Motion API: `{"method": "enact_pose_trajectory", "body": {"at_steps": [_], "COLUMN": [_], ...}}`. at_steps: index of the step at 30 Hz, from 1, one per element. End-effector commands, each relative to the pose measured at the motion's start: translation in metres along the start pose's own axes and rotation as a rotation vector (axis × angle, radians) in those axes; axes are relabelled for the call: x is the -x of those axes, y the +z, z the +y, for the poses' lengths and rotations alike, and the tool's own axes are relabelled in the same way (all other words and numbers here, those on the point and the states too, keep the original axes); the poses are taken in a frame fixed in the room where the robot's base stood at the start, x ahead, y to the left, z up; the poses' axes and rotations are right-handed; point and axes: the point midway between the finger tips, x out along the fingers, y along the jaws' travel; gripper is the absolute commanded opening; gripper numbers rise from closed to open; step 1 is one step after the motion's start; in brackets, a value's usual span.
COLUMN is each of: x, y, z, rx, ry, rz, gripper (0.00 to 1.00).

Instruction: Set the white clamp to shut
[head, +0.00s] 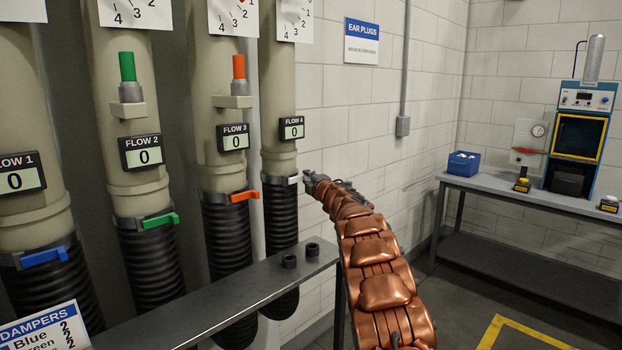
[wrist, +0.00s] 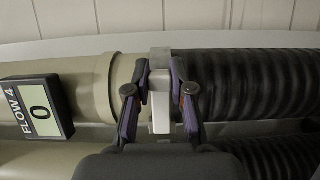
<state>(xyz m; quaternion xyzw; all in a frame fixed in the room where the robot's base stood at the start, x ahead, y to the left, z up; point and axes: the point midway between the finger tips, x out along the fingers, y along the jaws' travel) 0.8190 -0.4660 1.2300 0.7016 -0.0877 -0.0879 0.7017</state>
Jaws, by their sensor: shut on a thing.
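The white clamp (head: 294,180) sits on the Flow 4 pipe, where the beige pipe meets the black ribbed hose. Its short white lever also shows in the wrist view (wrist: 160,115), between the two fingers. My gripper (head: 309,178) is at the clamp, at the right side of the pipe. In the wrist view my gripper (wrist: 160,82) has one finger on each side of the lever and is shut on it. The grey band (wrist: 160,57) of the clamp shows behind the lever. The fingers partly hide the lever's sides.
Blue (head: 45,256), green (head: 160,220) and orange (head: 245,196) clamps sit on the other pipes. A grey metal rail (head: 240,296) runs in front of the hoses, below my gripper. A workbench (head: 530,198) with equipment stands at the right wall.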

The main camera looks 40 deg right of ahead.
Motion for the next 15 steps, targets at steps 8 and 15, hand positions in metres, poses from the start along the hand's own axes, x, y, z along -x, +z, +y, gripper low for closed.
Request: {"method": "enact_pose_trajectory", "body": {"at_steps": [8,15], "x": [0.0002,0.0002], "y": [0.0006,0.0006], "z": [-0.0003,-0.0001], "rx": [0.0,0.0], "ry": [0.0,0.0], "rz": [-0.001,-0.001], "gripper": [0.3,0.48]}}
